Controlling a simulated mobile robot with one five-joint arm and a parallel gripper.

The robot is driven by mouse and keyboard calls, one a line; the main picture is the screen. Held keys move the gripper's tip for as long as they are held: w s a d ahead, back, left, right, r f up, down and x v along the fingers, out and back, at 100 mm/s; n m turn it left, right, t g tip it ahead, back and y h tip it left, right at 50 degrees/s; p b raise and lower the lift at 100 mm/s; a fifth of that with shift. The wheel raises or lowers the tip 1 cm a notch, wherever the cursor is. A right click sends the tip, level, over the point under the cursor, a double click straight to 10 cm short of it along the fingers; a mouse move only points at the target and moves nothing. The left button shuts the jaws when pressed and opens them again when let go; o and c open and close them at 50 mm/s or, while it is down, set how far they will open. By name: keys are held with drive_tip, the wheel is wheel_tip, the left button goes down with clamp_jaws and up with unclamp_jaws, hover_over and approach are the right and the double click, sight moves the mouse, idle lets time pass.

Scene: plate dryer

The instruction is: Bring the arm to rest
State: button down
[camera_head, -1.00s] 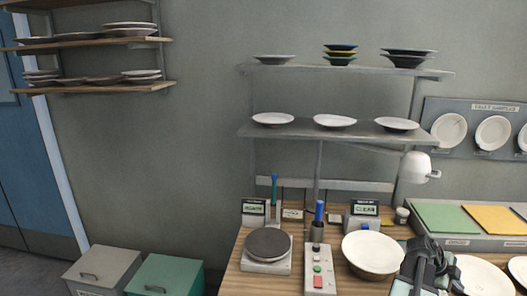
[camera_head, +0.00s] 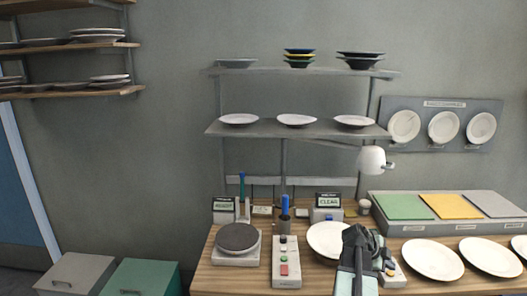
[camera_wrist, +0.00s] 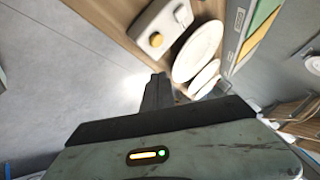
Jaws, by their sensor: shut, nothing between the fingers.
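My gripper (camera_head: 358,240) is at the lower middle right of the head view, above the front part of the wooden workbench (camera_head: 216,272). It is shut and holds nothing. In the wrist view its dark fingers (camera_wrist: 158,92) are together, over the grey floor beside the bench edge. A white plate (camera_head: 326,238) lies just behind and left of my gripper and is partly covered by it. My arm hides part of a small control box (camera_head: 391,272).
A dark round turntable (camera_head: 237,237) and a button box (camera_head: 286,262) stand left of my gripper. White plates (camera_head: 433,260) lie to the right. A lamp (camera_head: 373,160) and shelves (camera_head: 296,128) are behind. Bins (camera_head: 75,275) stand at the lower left, with bare floor beyond the bench in the wrist view.

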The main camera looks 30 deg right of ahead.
drive_tip(key=w+a+f+n+t+y, duration=0.15)
drive_tip(key=w+a+n+t, duration=0.3)
drive_tip(key=w+a, duration=1.65)
drive_tip(key=w+a+f+n+y, duration=0.25)
drive_tip(key=a+n, duration=0.35)
drive_tip(key=a, duration=0.9)
drive_tip(key=s+a+f+n+g+y, duration=0.1)
drive_tip(key=s+a+n+y, duration=0.1)
drive_tip(key=a+n, duration=0.8)
drive_tip(key=s+a+f+n+g+y, duration=0.1)
drive_tip(key=s+a+f+n+y, duration=0.1)
drive_tip(key=a+n, duration=0.7)
drive_tip(key=s+a, duration=0.1)
drive_tip(key=a, duration=0.4)
drive_tip(key=shift+s+a+n+y, duration=0.15)
drive_tip(key=shift+n+y, duration=0.2)
drive_tip(key=shift+y, duration=0.05)
drive_tip(key=shift+f, duration=0.1)
